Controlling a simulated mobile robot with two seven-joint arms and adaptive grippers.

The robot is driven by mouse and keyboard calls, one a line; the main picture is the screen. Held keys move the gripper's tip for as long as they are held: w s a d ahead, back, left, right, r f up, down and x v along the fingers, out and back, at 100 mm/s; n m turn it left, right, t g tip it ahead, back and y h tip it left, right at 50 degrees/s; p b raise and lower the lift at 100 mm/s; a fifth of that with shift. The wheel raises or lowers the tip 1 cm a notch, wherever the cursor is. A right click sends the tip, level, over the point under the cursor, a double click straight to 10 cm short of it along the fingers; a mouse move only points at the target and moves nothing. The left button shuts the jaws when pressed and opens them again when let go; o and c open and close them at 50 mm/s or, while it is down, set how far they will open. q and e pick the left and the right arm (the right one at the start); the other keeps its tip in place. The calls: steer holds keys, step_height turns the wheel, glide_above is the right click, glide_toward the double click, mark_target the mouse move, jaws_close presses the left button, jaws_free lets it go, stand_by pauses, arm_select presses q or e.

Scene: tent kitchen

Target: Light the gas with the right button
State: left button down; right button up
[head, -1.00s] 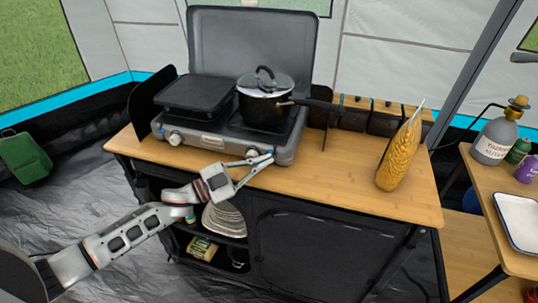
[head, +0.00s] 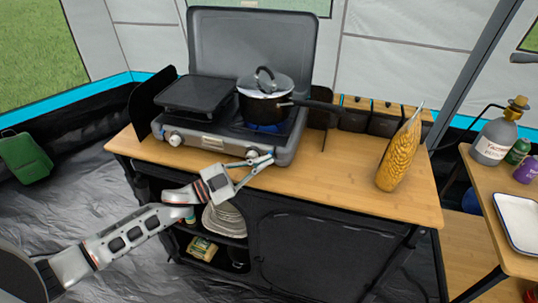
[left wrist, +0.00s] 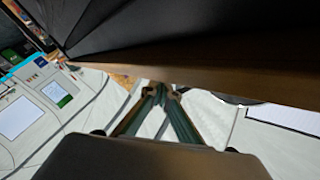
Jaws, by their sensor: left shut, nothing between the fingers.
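The grey gas stove (head: 290,152) stands on a wooden counter with its lid up. Its right button (head: 252,153) is on the front panel, and its left button (head: 175,140) is further left. My left gripper (head: 268,158) is at the right button, its shut fingers empty; I cannot tell if they touch it. The shut fingers also show in the left wrist view (left wrist: 160,90). A black pot (head: 264,108) with a lid sits on the right burner, and a blue flame (head: 265,127) shows beneath it. My right gripper is not in view.
A black griddle plate (head: 196,93) covers the left burner. A golden patterned bottle-like object (head: 399,155) stands on the counter (head: 330,180) at the right. A gas bottle (head: 494,140) and a white tray (head: 518,220) are on the side table. Shelves lie below the counter.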

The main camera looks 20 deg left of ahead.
arm_select(q)
steer(key=shift+s, duration=0.55)
steer(key=shift+s+r+p, duration=0.1)
steer(key=shift+s+p, duration=0.6)
steer(key=shift+s, duration=0.15)
steer(key=s+p, duration=0.1)
steer(key=s, duration=0.2)
steer(key=shift+s+a, duration=0.1)
steer(key=shift+s, duration=0.05)
